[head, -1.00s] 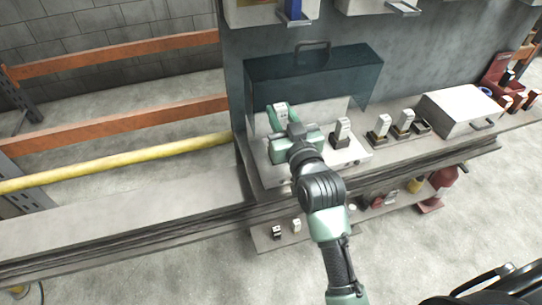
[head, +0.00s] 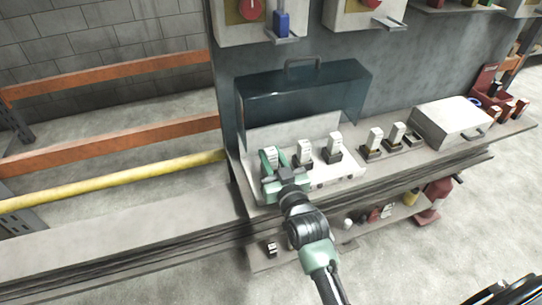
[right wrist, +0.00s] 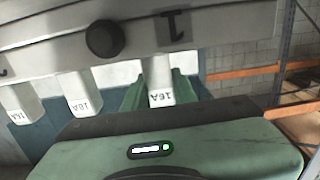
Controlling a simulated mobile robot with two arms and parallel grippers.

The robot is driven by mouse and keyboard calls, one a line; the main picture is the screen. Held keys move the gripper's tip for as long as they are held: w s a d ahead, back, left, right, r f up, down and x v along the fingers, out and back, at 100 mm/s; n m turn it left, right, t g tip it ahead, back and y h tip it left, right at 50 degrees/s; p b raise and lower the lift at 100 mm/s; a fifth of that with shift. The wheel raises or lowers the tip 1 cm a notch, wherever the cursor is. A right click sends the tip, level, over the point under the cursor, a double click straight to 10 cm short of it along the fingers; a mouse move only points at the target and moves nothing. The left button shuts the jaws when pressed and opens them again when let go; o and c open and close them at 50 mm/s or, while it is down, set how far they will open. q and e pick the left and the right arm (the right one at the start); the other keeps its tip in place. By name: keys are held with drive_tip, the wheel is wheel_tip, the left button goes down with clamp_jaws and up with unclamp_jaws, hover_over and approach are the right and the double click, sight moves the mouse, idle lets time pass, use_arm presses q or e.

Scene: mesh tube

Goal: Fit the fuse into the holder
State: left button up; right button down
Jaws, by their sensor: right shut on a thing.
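My right gripper (head: 282,163) is shut on a white fuse (head: 270,154) at the left end of a light grey holder panel (head: 345,172). In the right wrist view this fuse (right wrist: 160,80) reads 16A and lies between the green fingers. Its lower end is hidden, so I cannot tell whether it sits fully in its base. Beside it, a middle fuse (head: 305,150) and a right fuse (head: 334,146) stand upright in dark bases on the panel. A raised clear teal cover (head: 300,95) stands behind them. My left gripper is not in view.
More fuses in dark bases (head: 374,141) stand right of the panel, with a light grey box (head: 450,122) beyond. A lower shelf (head: 385,222) holds small items. Switch boxes (head: 236,22) hang above. The left bench top (head: 130,225) is clear.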

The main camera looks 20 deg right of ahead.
drive_tip(key=c, duration=1.1)
unclamp_jaws()
drive_tip(key=shift+f, duration=0.15)
drive_tip(key=shift+r, duration=0.2)
drive_tip(key=s, duration=1.2)
drive_tip(key=shift+d+b, duration=0.2)
drive_tip(key=shift+b, duration=0.15)
